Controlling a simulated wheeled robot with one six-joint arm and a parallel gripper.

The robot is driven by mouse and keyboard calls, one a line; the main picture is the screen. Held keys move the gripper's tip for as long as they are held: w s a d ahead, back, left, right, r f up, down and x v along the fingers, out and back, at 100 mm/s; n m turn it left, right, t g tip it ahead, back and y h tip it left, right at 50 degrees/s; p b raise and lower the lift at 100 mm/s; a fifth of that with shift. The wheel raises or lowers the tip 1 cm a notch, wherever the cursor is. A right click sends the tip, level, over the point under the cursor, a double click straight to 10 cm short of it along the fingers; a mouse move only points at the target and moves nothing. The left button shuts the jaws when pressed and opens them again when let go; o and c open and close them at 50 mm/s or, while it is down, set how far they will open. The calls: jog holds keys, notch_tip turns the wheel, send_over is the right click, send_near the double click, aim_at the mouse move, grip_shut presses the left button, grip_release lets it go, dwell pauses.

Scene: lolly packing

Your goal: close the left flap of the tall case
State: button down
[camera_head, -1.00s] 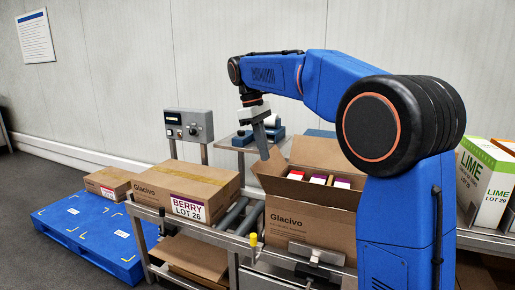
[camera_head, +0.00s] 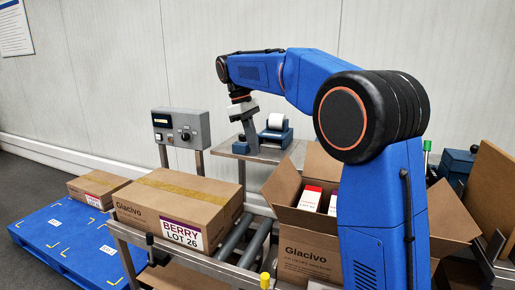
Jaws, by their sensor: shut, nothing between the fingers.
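The tall case (camera_head: 308,256) is an open brown carton marked Glacivo, at the centre right. Its left flap (camera_head: 282,182) stands up at a slant along the left side. The back flap (camera_head: 322,166) is also up, and a flap shows on the right beyond my arm. White and red cartons (camera_head: 311,198) show inside. My gripper (camera_head: 253,146) points down, shut and empty, above and to the left of the left flap, with a gap in the picture. My arm hides much of the case's right part.
A closed case labelled BERRY LOT 26 (camera_head: 178,208) stands on the left of the roller conveyor (camera_head: 236,240). A grey control box (camera_head: 181,128) and a blue label printer (camera_head: 276,137) stand behind. A blue pallet (camera_head: 60,240) with a small box (camera_head: 97,188) lies far left.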

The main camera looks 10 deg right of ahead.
aim_at(284, 183)
jog(key=s+d+f, duration=0.3)
jog(key=d+f, duration=0.1)
jog(key=f, duration=0.1)
jog(key=shift+s+d+f, duration=0.15)
jog(key=shift+d+f, duration=0.1)
jog(key=shift+f, duration=0.05)
jog(key=shift+d, duration=0.1)
dwell(0.5)
